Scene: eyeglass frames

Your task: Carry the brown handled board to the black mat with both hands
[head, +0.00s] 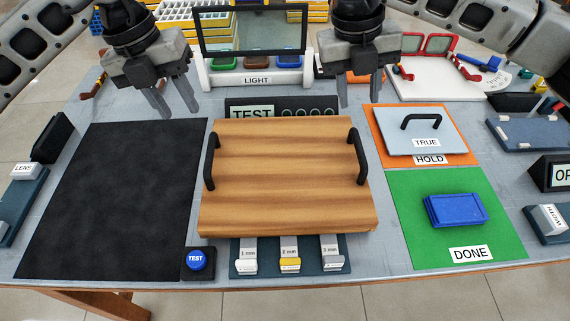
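The brown handled board (285,180) lies in the middle of the table, with a black handle at its left (211,158) and another at its right (358,156). The black mat (110,200) lies flat and bare just left of the board. My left gripper (178,103) is open and empty above the mat's far right corner, behind and left of the board's left handle. My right gripper (358,92) is open and empty, behind the board's right handle. Neither gripper touches the board.
A TEST sign (281,109) stands behind the board. Several gauge blocks (290,256) and a blue TEST button (196,259) are in front. An orange HOLD mat with a grey handled plate (422,130) and a green DONE mat (425,240) lie right. A LIGHT frame (258,79) stands behind.

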